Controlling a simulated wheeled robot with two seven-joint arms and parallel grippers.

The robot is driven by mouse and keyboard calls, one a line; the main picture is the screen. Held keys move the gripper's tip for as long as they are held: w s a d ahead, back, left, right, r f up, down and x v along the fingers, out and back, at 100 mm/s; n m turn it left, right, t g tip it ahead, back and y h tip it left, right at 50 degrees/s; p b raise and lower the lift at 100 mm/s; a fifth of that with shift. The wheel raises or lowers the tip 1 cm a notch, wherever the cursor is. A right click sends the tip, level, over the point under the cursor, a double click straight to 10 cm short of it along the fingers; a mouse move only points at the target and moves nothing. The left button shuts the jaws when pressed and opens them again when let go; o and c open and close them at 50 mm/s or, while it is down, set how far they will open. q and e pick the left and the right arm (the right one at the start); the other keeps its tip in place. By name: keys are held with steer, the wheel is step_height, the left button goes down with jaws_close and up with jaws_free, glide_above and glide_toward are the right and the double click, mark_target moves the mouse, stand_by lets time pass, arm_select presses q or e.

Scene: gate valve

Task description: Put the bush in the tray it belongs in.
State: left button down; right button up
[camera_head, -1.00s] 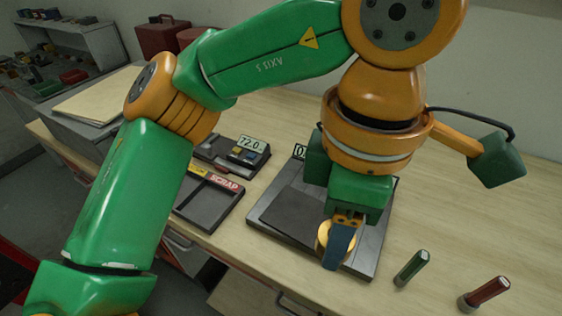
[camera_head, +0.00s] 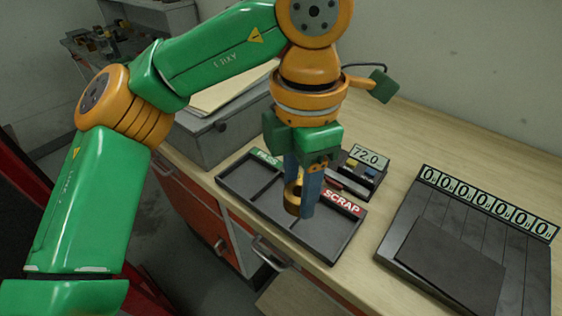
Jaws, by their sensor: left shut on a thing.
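The bush (camera_head: 292,200) is a brass-coloured ring. My left gripper (camera_head: 301,201) is shut on it between two blue-grey fingers. It holds the bush upright over the dark sorting tray (camera_head: 333,257), in front of its middle and right part. I cannot tell the exact height or which compartment lies under it. The tray has a green label (camera_head: 265,158) at the left, partly hidden, and a red SCRAP label (camera_head: 342,203) at the right. The gripper hides the middle label area. My right gripper is not in view.
A dark plate device (camera_head: 447,263) with a row of number displays stands at the right. A small instrument (camera_head: 362,175) reading 72.0 stands behind the tray. A grey box (camera_head: 207,138) with papers on top is at the left. Bare bench lies between tray and plate device.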

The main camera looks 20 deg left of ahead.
arm_select(q)
steer(key=w+a+f, duration=0.1)
steer(key=w, duration=0.2)
steer(key=p, duration=0.1)
glide_above(282, 201)
step_height(282, 201, down, 6)
steer(key=shift+f, duration=0.1)
step_height(282, 201, down, 3)
steer(key=shift+d+r, duration=0.1)
steer(key=shift+d, duration=0.05)
steer(key=shift+f, duration=0.2)
steer(key=shift+f, duration=0.2)
steer(key=shift+c, duration=1.4)
jaws_free()
steer(key=shift+r, duration=0.1)
